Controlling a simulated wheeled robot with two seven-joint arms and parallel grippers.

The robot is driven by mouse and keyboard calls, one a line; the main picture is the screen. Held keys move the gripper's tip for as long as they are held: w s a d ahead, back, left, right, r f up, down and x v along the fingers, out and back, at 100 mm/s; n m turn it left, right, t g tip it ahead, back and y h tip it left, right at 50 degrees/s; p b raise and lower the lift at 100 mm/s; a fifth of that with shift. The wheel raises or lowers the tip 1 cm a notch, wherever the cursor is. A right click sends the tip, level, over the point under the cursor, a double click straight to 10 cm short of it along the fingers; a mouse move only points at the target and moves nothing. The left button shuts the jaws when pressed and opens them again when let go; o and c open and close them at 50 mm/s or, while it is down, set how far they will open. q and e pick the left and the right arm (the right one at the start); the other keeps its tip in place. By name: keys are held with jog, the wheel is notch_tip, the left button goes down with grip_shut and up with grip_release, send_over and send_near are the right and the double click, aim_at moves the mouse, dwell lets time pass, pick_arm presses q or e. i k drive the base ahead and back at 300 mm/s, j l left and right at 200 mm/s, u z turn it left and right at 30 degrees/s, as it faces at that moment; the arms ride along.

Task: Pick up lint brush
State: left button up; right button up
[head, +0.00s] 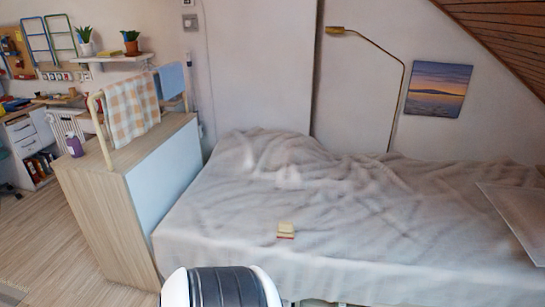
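A small cream block with a reddish lower edge (286,230) lies on the bed's grey cover, near the front edge and a little right of the middle of the head view. It is the only small loose thing on the bed and may be the lint brush, but it is too small to tell for sure. Neither of my grippers shows in the head view, and nothing is seen touching the block.
The rumpled bed (350,215) fills the middle and right. A wooden cabinet (110,215) with a towel rack stands at its left end. A pale flat panel (515,215) lies at the right. Open wooden floor (45,245) is at the left.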

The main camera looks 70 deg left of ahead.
aim_at(285, 230)
jog(key=i+u, duration=0.15)
jog(key=u, duration=0.3)
jog(key=i+u, duration=0.2)
jog(key=u, duration=0.25)
jog(key=i+l+u, duration=0.1)
jog(key=u, duration=0.35)
jog(key=i+l+u, duration=0.15)
jog(key=u, duration=0.3)
